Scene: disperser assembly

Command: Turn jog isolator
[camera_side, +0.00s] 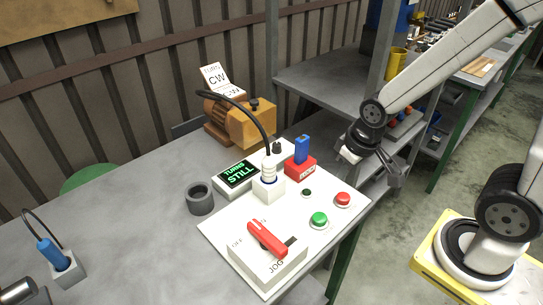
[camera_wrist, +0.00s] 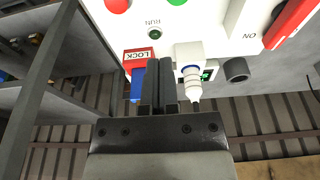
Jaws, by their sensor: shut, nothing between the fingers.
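The jog isolator is a white box (camera_side: 268,266) marked JOG and OFF, with a red bar handle (camera_side: 267,240) set diagonally on top. The handle also shows at the upper right of the wrist view (camera_wrist: 292,27), beside an ON mark. My gripper (camera_side: 378,170) is in the air beyond the panel's right edge, well apart from the handle. In the wrist view its fingers (camera_wrist: 166,82) are together and empty, in front of the red LOCK block and the white plug.
The white panel (camera_side: 225,232) holds a red button (camera_side: 343,199), a green button (camera_side: 319,219), a red LOCK block (camera_side: 299,166) with a blue piece, and a corded plug (camera_side: 268,174). A display (camera_side: 238,174) reads TURNS STILL. A grey ring (camera_side: 200,199) stands left of the panel.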

